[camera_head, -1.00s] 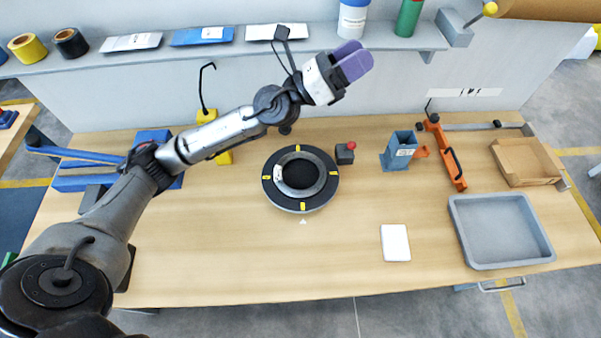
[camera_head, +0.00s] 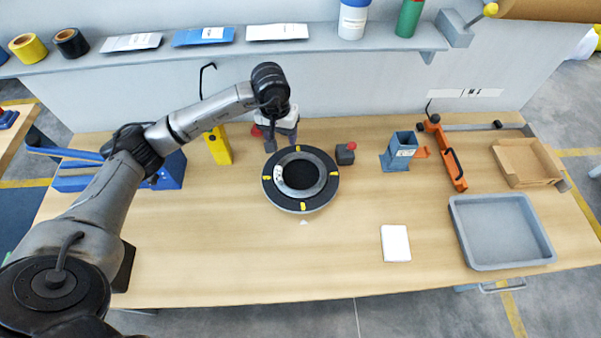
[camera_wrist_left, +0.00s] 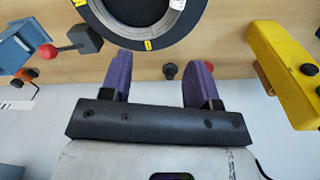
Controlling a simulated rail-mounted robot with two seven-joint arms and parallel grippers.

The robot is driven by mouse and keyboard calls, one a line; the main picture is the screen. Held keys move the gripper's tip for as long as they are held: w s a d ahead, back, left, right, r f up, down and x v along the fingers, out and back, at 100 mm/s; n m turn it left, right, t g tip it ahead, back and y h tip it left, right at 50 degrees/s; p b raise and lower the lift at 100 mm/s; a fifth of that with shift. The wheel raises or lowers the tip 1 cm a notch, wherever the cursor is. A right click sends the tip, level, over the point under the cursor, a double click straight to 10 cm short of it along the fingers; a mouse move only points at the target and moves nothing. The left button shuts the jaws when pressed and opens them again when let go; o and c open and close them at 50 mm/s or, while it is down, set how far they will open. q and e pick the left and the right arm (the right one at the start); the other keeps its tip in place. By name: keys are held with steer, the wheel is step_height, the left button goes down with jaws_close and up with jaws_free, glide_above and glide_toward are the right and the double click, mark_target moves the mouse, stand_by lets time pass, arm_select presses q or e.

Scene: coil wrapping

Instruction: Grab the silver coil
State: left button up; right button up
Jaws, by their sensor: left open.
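The silver coil (camera_head: 301,193) is a ring around a dark centre, lying on a round black turntable (camera_head: 329,187) with yellow marks in the middle of the table. Part of the coil also shows at the top of the left wrist view (camera_wrist_left: 150,29). My left gripper (camera_head: 281,142) points down just behind the turntable in the head view. Its two purple fingers (camera_wrist_left: 160,78) are open and apart, with nothing between them but a small dark knob beyond. They do not touch the coil. My right gripper is not in view.
A small dark box with a red knob (camera_head: 345,153) stands right of the turntable. A yellow stand (camera_head: 218,146) is to the left. A blue-grey holder (camera_head: 400,150), orange tool (camera_head: 447,158) and grey tray (camera_head: 502,264) are at right.

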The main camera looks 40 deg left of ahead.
mark_target(279, 166)
arm_select(q)
steer(key=shift+m+g+y, duration=0.3)
steer(key=shift+m, duration=0.2)
steer(key=f, duration=0.9)
steer(key=s+a+f, duration=0.1)
steer(key=f, duration=0.4)
steer(key=shift+c, duration=0.5)
jaws_close()
steer(key=shift+r, duration=0.1)
